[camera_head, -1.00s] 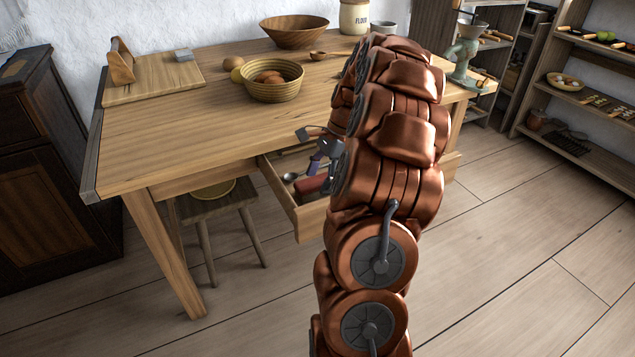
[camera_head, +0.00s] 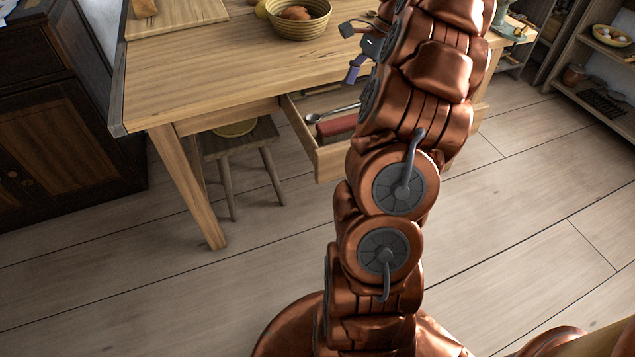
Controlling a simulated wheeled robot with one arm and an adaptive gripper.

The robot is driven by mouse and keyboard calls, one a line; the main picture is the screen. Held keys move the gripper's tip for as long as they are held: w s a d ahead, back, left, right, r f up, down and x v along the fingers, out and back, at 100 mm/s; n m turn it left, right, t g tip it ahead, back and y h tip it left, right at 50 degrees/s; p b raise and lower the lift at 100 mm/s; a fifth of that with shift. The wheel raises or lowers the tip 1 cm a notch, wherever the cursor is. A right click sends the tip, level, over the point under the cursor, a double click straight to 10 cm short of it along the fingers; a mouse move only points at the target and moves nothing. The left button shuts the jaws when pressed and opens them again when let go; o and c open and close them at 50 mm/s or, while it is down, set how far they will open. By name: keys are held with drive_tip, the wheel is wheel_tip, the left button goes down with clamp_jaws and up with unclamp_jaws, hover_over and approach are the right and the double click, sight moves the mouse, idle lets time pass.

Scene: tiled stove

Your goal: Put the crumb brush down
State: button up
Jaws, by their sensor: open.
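My gripper (camera_head: 352,51), with dark and purple parts, is partly hidden behind my copper arm. It is open, with nothing seen between its fingers, above the drawer and near the table's front edge. The open drawer (camera_head: 317,158) under the tabletop holds a dull red, elongated thing (camera_head: 338,126) and a metal spoon or ladle (camera_head: 330,113). I cannot make out a crumb brush for certain; my arm covers the right part of the drawer.
The wooden table (camera_head: 210,75) has a clear front left. A woven bowl (camera_head: 299,22) with brown eggs or similar stands farther back, near a board (camera_head: 175,16). A stool (camera_head: 240,142) is under the table. A dark cabinet (camera_head: 60,120) stands left, shelves (camera_head: 590,60) right.

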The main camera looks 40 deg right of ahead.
drive_tip(key=s+a+n+g+h, duration=0.1)
drive_tip(key=s+a+n+g, duration=0.2)
drive_tip(key=a+n, duration=1.55)
drive_tip(key=s+a+f+n+h, duration=0.1)
drive_tip(key=s+a+f, duration=0.1)
drive_tip(key=s+a, duration=0.6)
drive_tip(key=s+a+f+n+g+h, duration=0.1)
drive_tip(key=s+a+f+n+h, duration=0.1)
drive_tip(key=s+a, duration=0.7)
drive_tip(key=shift+s+a+f, duration=0.3)
drive_tip(key=shift+s+f, duration=0.55)
drive_tip(key=shift+s, duration=0.15)
drive_tip(key=s+p+v, duration=0.3)
drive_tip(key=p+v, duration=0.9)
drive_tip(key=v, duration=0.1)
drive_tip(key=s+a+r+p+v, duration=0.1)
drive_tip(key=s+p+v, duration=0.2)
drive_tip(key=p+v, duration=1)
drive_tip(key=shift+s+r+t, duration=0.15)
drive_tip(key=shift+r+t, duration=0.1)
drive_tip(key=shift+t, duration=0.15)
